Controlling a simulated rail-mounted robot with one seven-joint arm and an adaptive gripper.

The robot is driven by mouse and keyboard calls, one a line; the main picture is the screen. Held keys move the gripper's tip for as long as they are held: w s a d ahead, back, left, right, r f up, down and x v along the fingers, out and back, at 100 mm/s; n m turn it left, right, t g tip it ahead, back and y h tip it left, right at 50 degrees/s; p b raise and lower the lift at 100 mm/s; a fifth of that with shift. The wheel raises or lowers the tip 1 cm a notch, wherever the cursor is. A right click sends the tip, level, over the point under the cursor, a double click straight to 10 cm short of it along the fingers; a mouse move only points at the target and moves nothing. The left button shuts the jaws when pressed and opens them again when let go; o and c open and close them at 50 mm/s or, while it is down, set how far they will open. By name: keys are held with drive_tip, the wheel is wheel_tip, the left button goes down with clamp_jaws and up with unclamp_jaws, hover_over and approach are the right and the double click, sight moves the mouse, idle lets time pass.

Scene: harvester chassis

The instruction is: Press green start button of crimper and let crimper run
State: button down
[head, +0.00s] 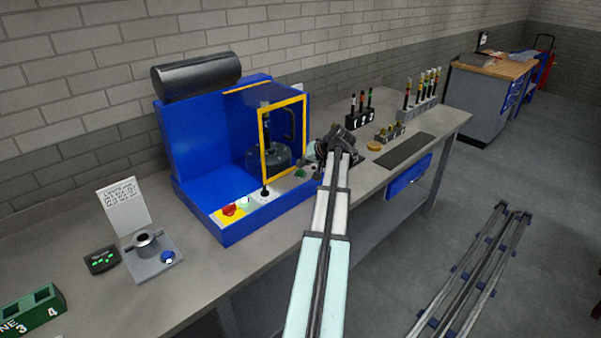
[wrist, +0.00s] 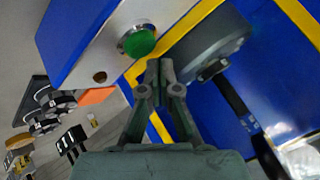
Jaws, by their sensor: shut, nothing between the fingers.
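The crimper (head: 205,185) is a blue machine on the bench with a yellow-framed guard (head: 264,145). Its front strip carries a red button (head: 229,210), a pale button, a black lever and a green button (head: 300,173) at the right end. In the wrist view the green button (wrist: 139,42) is round, in a pale ring on a grey panel, and looks unobstructed. My gripper (wrist: 160,68) is shut and empty, with its fingertips just below and right of the button in that picture. They look apart from it. In the head view my gripper (head: 318,155) is at the crimper's right front, its tips partly hidden.
A black cylinder (head: 196,76) lies on top of the crimper. Small tool racks (head: 360,117) stand on the bench to the right. A fixture (head: 150,256), a small display (head: 102,260) and a green block (head: 32,308) stand at left. A brass-coloured disc (head: 375,146) lies right of my gripper.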

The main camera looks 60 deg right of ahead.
sight(302, 172)
drive_tip(key=shift+f, duration=0.15)
drive_tip(key=shift+f+b, duration=0.3)
drive_tip(key=shift+f+b, duration=0.35)
drive_tip(key=shift+f, duration=0.1)
idle(0.7)
idle(0.3)
drive_tip(key=shift+r+p, duration=0.4)
drive_tip(key=shift+r, duration=0.5)
drive_tip(key=shift+r, duration=0.15)
drive_tip(key=shift+r+p, duration=1.05)
drive_tip(key=shift+r, duration=1.3)
